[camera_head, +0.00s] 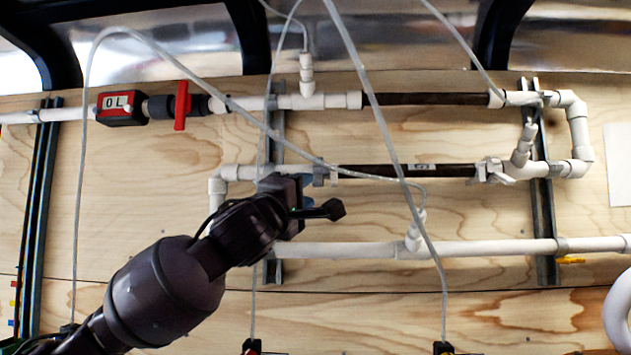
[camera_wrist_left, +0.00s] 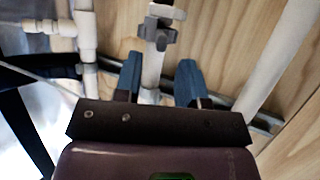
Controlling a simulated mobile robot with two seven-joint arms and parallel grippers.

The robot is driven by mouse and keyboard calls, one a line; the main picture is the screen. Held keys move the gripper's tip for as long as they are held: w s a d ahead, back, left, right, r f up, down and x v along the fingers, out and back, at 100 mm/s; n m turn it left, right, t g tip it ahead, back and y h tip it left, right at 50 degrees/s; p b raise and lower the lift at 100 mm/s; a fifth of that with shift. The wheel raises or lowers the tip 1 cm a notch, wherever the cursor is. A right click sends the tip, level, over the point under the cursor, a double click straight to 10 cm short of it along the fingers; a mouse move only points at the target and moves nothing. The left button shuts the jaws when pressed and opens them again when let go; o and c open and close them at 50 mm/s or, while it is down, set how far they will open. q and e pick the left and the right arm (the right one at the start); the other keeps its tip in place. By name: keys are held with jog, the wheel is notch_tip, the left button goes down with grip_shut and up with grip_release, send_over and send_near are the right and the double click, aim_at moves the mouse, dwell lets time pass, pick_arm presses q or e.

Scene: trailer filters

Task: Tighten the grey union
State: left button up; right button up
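The grey union (camera_head: 321,175) sits on the middle pipe run, at the left end of the lower dark filter tube (camera_head: 405,171). In the left wrist view the grey union (camera_wrist_left: 158,30) is on the white pipe just beyond my fingertips. My left gripper (camera_head: 284,184) is at the pipe left of the union and hides part of that run. In the wrist view my left gripper (camera_wrist_left: 160,64) is open, its two blue fingers apart on either side of the white pipe. The fingers do not appear to touch the union. My right gripper is not in view.
A red-handled valve (camera_head: 182,106) and a red meter (camera_head: 121,107) are on the upper pipe. Clear thin hoses (camera_head: 394,150) hang across the pipework. A white lower pipe (camera_head: 480,249) runs below my gripper. Metal rails (camera_head: 541,205) hold the pipes to the wooden wall.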

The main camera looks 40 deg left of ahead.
aim_at(316, 181)
pick_arm(q)
jog(key=shift+p+x, duration=0.35)
jog(key=shift+x, duration=2.55)
grip_shut()
